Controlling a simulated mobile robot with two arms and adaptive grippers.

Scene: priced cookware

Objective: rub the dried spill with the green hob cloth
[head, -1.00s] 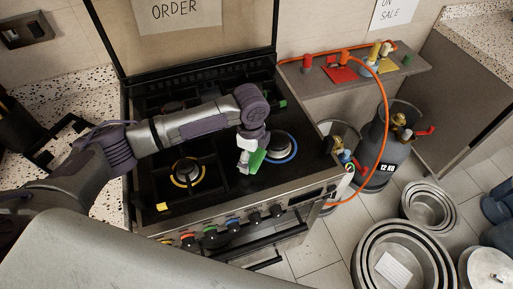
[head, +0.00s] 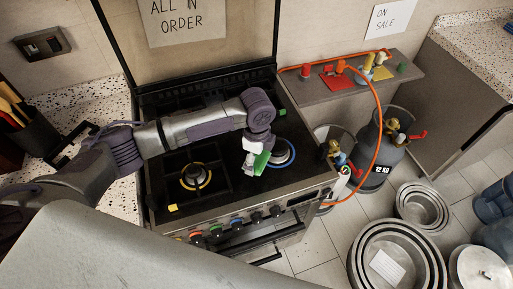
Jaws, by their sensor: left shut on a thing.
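My left gripper (head: 254,157) is over the stove top, pointing down beside the blue-ringed burner. It is shut on the green hob cloth (head: 261,163), which hangs between its fingers close to the hob surface. I cannot tell whether the cloth touches the hob. No dried spill can be made out; the gripper and cloth may hide it. The black stove (head: 240,187) has a yellow-ringed burner (head: 195,176) under a grate at the left and a blue-ringed burner (head: 283,153) at the right. My right gripper is not in view.
My left arm crosses above the hob. Coloured knobs (head: 236,221) line the stove front. Right of it are a shelf (head: 330,92) with valves, an orange hose (head: 379,118), gas cylinders (head: 373,158) and nested metal pans (head: 360,260) on the floor.

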